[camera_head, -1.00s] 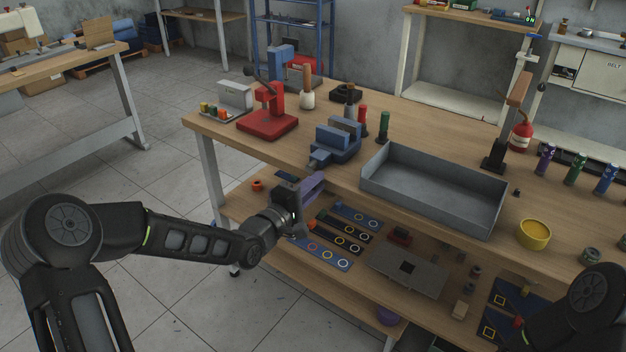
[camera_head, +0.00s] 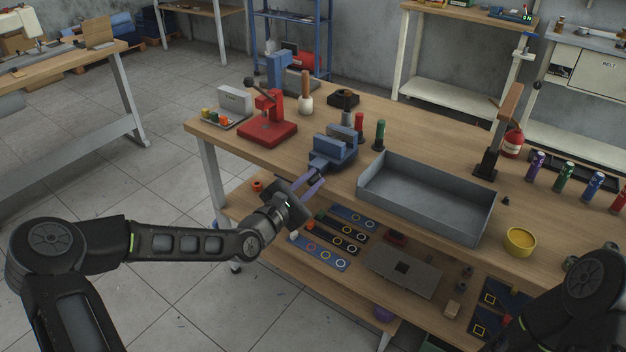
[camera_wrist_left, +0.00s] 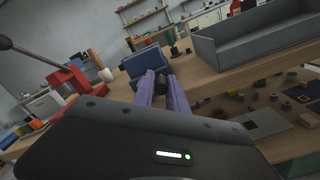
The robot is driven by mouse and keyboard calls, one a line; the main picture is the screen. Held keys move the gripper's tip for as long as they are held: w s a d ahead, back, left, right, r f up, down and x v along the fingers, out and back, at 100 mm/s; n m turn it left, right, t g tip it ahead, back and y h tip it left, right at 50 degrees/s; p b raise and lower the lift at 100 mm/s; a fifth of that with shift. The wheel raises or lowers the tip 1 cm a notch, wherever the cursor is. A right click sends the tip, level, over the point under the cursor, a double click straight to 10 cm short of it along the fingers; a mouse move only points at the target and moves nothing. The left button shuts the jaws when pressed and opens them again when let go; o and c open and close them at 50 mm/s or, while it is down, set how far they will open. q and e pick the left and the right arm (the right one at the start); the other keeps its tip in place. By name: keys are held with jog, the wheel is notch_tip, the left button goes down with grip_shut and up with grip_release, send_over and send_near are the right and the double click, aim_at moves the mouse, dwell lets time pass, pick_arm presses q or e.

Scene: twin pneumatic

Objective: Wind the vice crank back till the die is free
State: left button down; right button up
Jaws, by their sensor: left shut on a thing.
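The blue vice (camera_head: 335,150) stands at the front edge of the wooden bench, left of the grey tray; it also shows in the left wrist view (camera_wrist_left: 143,62). My left gripper (camera_head: 316,181) has its purple fingers at the front of the vice, where the crank is. In the left wrist view my left gripper (camera_wrist_left: 164,80) is shut on a small dark part between its fingertips, which looks like the crank (camera_wrist_left: 163,86). The fingers hide most of the crank. I cannot make out the die in the vice jaws. My right gripper is out of view.
A red press (camera_head: 268,128) stands left of the vice. Red and green cylinders (camera_head: 380,134) stand behind it. The open grey tray (camera_head: 425,205) is close on the right. A lower shelf with blue and black strips (camera_head: 320,252) lies below the bench edge.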

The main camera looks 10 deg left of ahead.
pick_arm(q)
jog(key=shift+a+f+n, duration=0.1)
jog(key=shift+n, duration=0.5)
jog(key=c, duration=1.7)
grip_release()
jog(key=shift+c, duration=0.2)
jog(key=o, duration=0.4)
jog(key=shift+c, duration=0.2)
jog(key=shift+r, duration=0.2)
jog(key=v, duration=0.7)
jog(key=shift+s+a, duration=0.2)
jog(key=shift+s, duration=0.15)
